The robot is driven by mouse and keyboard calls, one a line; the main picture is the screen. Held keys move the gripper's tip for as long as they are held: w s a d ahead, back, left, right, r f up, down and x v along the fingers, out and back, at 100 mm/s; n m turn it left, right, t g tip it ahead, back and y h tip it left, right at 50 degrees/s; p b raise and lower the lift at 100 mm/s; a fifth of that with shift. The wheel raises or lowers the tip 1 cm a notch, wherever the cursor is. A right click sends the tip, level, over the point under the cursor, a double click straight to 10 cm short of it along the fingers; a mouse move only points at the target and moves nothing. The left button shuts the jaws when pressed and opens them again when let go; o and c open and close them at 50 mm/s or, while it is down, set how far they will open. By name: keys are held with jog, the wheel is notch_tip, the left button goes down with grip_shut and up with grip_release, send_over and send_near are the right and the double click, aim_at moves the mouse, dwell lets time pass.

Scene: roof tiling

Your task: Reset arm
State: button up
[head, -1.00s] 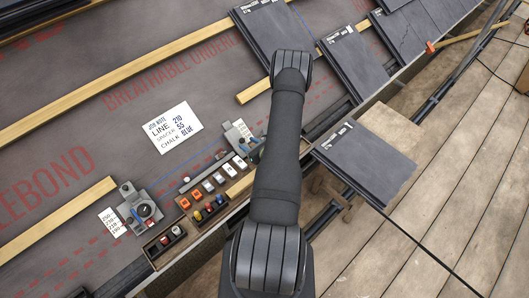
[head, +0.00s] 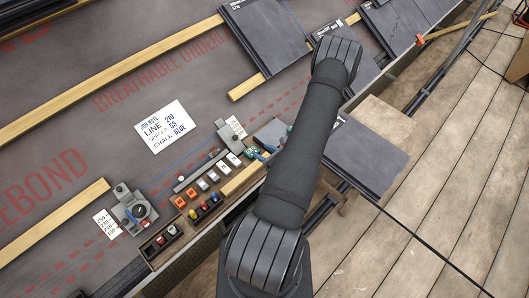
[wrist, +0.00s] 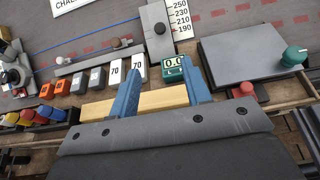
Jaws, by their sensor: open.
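My gripper (wrist: 161,68) is open and empty in the wrist view, its two blue fingers apart above a tool tray at the roof's lower edge. A wooden strip (wrist: 150,101) lies below and between the fingers. A small green gauge reading 0.0 (wrist: 173,68) sits just beyond the right finger. In the head view my arm reaches up and right, bends at the elbow, and hides most of the gripper; the green gauge (head: 250,153) shows beside the arm.
A grey plate with a green knob (wrist: 294,57) is right of the gripper. A job note (head: 163,127) lies on the membrane. Slates (head: 268,36) lie higher up; another slate (head: 372,155) rests on a stand.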

aim_at(236, 138)
dwell(0.4)
jog(key=x, duration=1.7)
jog(key=shift+w+a+r, duration=0.1)
jog(key=shift+w+a, duration=0.15)
jog(key=shift+a, duration=0.05)
jog(key=shift+d, duration=0.1)
jog(key=v, duration=1.7)
jog(key=x, duration=1.7)
jog(key=w+a+r, duration=0.3)
jog(key=r, duration=0.1)
jog(key=shift+w+a, duration=0.3)
jog(key=shift+a, duration=0.05)
jog(key=f+v, duration=0.1)
jog(key=v, duration=1.6)
jog(key=a+f+n+g, duration=0.1)
jog(key=a+n+g, duration=0.2)
jog(key=a+n, duration=0.4)
jog(key=shift+a+f+h, duration=0.3)
jog(key=shift+a+f, duration=0.05)
jog(key=shift+a, duration=0.65)
